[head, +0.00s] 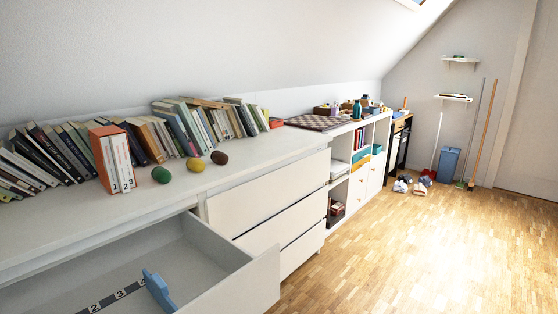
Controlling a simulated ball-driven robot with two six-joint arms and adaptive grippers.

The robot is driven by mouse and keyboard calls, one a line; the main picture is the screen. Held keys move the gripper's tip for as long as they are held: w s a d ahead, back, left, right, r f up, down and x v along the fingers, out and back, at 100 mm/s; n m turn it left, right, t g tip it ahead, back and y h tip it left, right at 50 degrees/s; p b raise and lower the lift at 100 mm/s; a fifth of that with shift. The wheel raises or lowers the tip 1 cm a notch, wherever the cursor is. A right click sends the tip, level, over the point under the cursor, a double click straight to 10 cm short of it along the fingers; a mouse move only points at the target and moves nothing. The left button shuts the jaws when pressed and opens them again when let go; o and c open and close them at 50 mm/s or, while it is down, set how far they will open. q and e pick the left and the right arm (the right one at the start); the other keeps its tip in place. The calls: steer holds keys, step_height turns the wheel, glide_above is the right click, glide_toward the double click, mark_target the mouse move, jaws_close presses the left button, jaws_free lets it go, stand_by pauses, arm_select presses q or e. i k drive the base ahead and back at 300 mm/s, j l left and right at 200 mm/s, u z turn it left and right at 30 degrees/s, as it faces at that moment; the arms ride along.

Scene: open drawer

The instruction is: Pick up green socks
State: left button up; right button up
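A green rounded bundle (161,175), which may be the green socks, sits on the white dresser top (95,221), just right of the orange-and-white box set. Below and in front, the white drawer (215,246) is pulled open. Inside it lie a dark strip with white number squares (108,299) and an upright blue piece (158,290) at the strip's right part. Neither of my grippers shows.
A row of books leans on the dresser behind the bundles, with the orange-and-white box set (113,158) close left of the green one. The open drawer juts out in front. A chequered board (318,122) and shelves stand farther right. The wooden floor (430,250) at right is clear.

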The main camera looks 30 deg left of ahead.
mark_target(162, 176)
steer(key=i+l+z, duration=0.1)
steer(key=i, duration=0.55)
steer(key=i+l+z, duration=0.1)
steer(key=i, duration=0.55)
steer(key=i+u, duration=0.25)
steer(key=u, duration=0.15)
steer(key=i+l+u, duration=0.15)
steer(key=u, duration=0.2)
steer(key=i+l+u, duration=0.2)
steer(key=u, duration=0.2)
steer(key=i, duration=0.15)
